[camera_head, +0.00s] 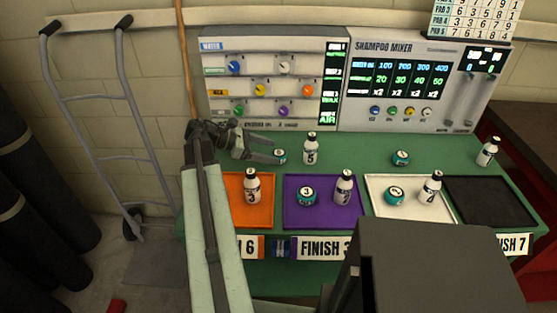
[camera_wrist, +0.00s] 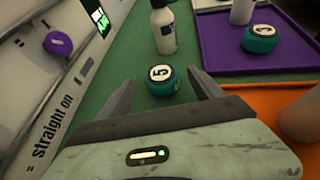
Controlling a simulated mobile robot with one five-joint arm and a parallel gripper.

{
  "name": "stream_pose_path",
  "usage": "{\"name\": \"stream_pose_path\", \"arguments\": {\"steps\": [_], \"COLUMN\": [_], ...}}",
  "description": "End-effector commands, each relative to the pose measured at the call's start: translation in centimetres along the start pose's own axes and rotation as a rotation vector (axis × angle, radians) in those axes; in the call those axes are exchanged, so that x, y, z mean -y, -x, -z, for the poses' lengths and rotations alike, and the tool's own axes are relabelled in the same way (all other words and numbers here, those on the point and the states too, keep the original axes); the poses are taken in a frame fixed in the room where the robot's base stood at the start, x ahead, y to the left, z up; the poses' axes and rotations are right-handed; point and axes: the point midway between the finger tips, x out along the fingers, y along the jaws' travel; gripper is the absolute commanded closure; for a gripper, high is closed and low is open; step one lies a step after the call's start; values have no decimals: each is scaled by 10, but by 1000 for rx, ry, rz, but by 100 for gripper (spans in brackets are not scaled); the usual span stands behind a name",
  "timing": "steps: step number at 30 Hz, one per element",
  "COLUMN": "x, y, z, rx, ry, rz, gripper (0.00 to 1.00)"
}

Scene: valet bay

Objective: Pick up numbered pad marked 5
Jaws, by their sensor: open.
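The numbered pad marked 5 (camera_wrist: 162,82) is a small round teal pad with a white top, lying on the green bench. It also shows in the head view (camera_head: 280,157), at the tips of my gripper. My gripper (camera_head: 274,150) is open and reaches in from the left, low over the bench. In the wrist view its two fingers lie on either side of the pad, with the pad near the fingertips. I cannot tell whether either finger touches it.
A white bottle marked 5 (camera_head: 311,150) stands just behind and right of the pad. An orange tray (camera_head: 235,188) with a bottle is in front. A purple tray (camera_head: 322,217), a white tray (camera_head: 375,182) and an empty black tray (camera_head: 490,200) lie rightward. The shampoo mixer panel (camera_head: 408,85) stands behind.

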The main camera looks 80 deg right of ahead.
Motion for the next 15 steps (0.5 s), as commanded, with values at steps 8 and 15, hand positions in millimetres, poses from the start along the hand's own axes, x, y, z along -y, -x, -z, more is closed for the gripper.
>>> {"name": "stream_pose_path", "arguments": {"steps": [8, 15], "x": [3, 2], "y": [-43, -42], "z": [6, 4], "rx": [0, 0], "ry": [-1, 0], "rz": [1, -1], "gripper": [24, 41]}}
